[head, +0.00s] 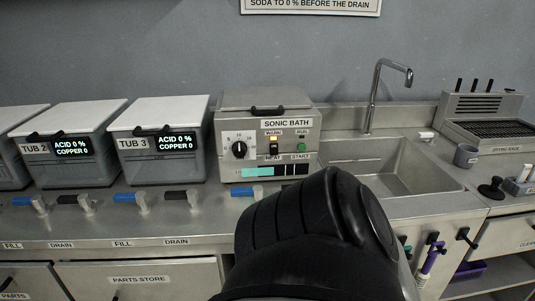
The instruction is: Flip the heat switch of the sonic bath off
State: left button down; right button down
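The sonic bath (226,114) stands on the steel counter left of the sink, with its lid closed. The black heat switch (273,149) is on its front panel, above the HEAT label and below an amber lamp (273,138) that is lit under the WARM label. The switch is too small to tell its position surely. A dark, thick link of my arm (315,225) rises from the bottom middle and covers the counter in front of the bath's right part. No gripper fingers show in this view.
A black dial (239,150) and a green START button (301,149) flank the switch. Tub 3 (165,108) stands to the left, with blue and black taps below. The sink (375,170) with a tall faucet (378,90) is to the right. A grey cup (466,155) stands beyond.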

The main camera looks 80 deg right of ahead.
aim_at(273, 146)
jog(key=k, duration=0.45)
jog(key=z, duration=1.35)
